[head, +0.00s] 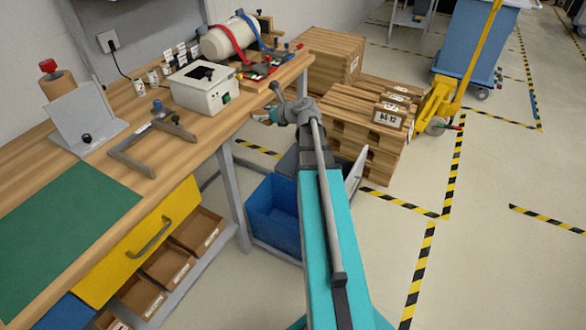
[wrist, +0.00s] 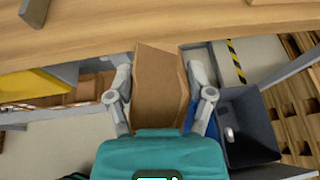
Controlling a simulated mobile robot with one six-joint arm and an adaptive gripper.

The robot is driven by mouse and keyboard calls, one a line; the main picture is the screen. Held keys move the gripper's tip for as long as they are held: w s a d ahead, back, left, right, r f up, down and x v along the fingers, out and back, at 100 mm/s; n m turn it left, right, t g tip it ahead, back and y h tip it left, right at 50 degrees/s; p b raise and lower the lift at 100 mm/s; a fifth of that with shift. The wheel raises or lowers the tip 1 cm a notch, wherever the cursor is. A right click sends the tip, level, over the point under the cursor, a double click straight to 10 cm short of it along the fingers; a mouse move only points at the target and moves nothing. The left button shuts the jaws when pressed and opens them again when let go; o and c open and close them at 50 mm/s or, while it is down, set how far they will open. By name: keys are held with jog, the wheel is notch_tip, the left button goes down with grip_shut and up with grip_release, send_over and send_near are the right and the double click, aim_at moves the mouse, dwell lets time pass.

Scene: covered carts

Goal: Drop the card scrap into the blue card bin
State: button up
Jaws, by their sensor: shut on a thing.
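In the wrist view my gripper (wrist: 160,72) is shut on the card scrap (wrist: 158,92), a brown, angular piece held between the two grey fingers. In the head view my gripper (head: 269,104) is near the workbench's right end, beside its front edge; the scrap is hard to make out there. The blue card bin (head: 268,212) stands on the floor below, by the bench leg, partly hidden by my arm. In the wrist view only a strip of blue shows behind the right finger.
A dark grey bin (wrist: 248,125) stands beside the blue one. The wooden workbench (head: 215,135) carries a white box (head: 199,90), a clamp frame and a green mat. Stacked wooden crates (head: 362,125) stand behind my arm. The floor at right is mostly open.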

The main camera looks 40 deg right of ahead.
jog(key=d+f+b, duration=0.4)
jog(key=f+b, duration=0.5)
jog(key=f, duration=0.1)
jog(key=d+f+b, duration=0.4)
jog(key=f+b, duration=0.6)
jog(key=w+d+f+b, duration=0.1)
jog(key=d+f+b, duration=0.3)
jog(key=f+b, duration=0.5)
jog(key=shift+d+f+y+b, duration=0.3)
jog(key=shift+d+f, duration=0.1)
jog(key=shift+f, duration=0.05)
jog(key=shift+f, duration=0.15)
jog(key=shift+f+b, duration=2.85)
jog(key=shift+b, duration=0.1)
jog(key=o, duration=0.7)
jog(key=shift+o, duration=0.2)
